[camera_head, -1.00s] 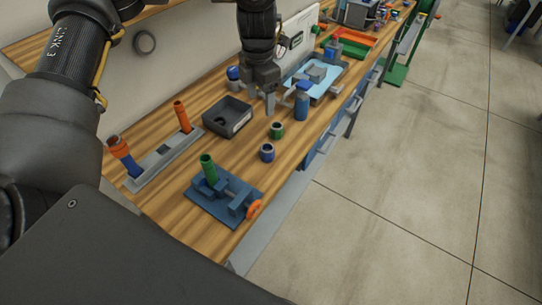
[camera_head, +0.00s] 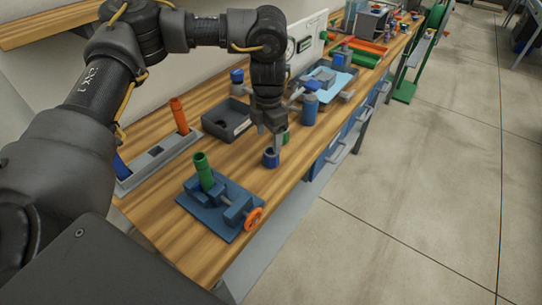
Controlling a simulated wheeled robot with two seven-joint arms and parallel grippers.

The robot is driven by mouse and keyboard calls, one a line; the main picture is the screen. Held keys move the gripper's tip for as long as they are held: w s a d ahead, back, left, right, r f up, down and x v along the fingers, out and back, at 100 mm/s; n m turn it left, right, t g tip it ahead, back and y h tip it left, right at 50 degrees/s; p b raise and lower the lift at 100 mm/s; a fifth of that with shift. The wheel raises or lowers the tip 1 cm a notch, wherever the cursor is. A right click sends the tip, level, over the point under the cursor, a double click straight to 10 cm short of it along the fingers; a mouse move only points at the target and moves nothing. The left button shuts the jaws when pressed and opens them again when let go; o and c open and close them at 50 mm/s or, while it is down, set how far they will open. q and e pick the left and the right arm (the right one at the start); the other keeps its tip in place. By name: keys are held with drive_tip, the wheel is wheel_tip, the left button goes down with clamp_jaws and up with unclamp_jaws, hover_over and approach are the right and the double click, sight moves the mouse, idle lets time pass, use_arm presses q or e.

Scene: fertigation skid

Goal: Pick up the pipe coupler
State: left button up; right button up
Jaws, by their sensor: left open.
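Two short ring-shaped fittings that look like pipe couplers stand on the wooden bench; I cannot tell which one the task means. The blue coupler (camera_head: 271,159) is upright, with a dark open top. The green coupler (camera_head: 286,136) is just behind it, mostly hidden by my left gripper. My left gripper (camera_head: 271,146) points down, open, with its fingertips right at the blue coupler's top as seen from here. Whether they touch it or straddle its wall cannot be told. My right gripper is not in view.
A blue vise fixture (camera_head: 222,213) holding a green pipe (camera_head: 203,171) stands in front. A grey rack (camera_head: 160,160) with an orange pipe (camera_head: 179,115) is at left. A dark tray (camera_head: 222,122) and a blue bottle (camera_head: 309,108) stand close to the gripper.

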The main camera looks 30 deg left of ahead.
sight(271, 151)
use_arm(q)
drive_tip(key=shift+f, duration=0.6)
drive_tip(key=shift+d+f, duration=0.1)
drive_tip(key=shift+f, duration=0.05)
drive_tip(key=f, duration=0.1)
drive_tip(key=f+p, duration=0.1)
drive_tip(key=f, duration=0.1)
drive_tip(key=shift+w+d+f+p, duration=0.1)
drive_tip(key=shift+d+f+p, duration=0.15)
drive_tip(key=shift+f+p, duration=0.05)
drive_tip(key=shift+f, duration=0.65)
drive_tip(key=c, duration=1.1)
drive_tip(key=shift+o, duration=0.2)
